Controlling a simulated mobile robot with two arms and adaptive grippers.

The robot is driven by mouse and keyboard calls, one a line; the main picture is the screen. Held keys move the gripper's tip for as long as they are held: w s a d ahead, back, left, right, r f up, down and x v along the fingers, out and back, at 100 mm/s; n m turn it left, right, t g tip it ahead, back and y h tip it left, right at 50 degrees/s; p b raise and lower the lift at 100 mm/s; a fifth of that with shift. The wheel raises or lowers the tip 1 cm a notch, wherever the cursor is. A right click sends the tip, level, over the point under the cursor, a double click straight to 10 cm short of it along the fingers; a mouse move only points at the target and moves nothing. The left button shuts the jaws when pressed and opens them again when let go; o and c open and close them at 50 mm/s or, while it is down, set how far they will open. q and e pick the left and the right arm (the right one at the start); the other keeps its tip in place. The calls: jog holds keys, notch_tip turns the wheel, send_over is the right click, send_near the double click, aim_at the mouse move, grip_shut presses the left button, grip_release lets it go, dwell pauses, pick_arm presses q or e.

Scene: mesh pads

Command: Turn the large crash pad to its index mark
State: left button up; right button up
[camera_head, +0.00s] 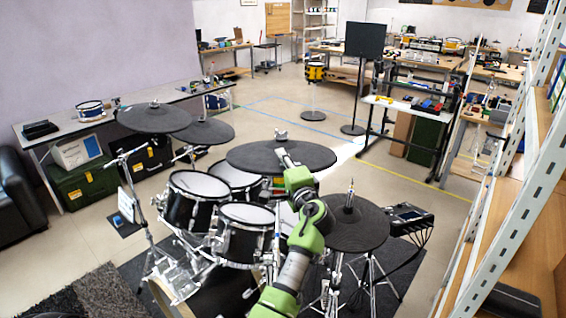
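A wide dark round pad (251,157) on a stand in the middle of the drum kit looks like the large crash pad. It lies nearly flat, with a metal nut at its top. One green and grey arm of mine enters from the bottom, slightly left of centre, and I take it as the left. Its gripper (284,157) overlaps the pad's near edge. It is too small to tell whether its fingers are open or touch the pad. I cannot make out an index mark. My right gripper is not in view.
Two dark pads (154,117) (207,132) stand at the left, and another pad (357,227) with an upright rod stands at the right. Drums (245,215) crowd below the middle pad. A tall shelf rack (505,190) borders the right. Open floor lies behind the kit.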

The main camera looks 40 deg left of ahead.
pick_arm(q)
jog(key=v, duration=0.7)
jog(key=shift+s+d, duration=0.15)
jog(key=shift+d, duration=0.1)
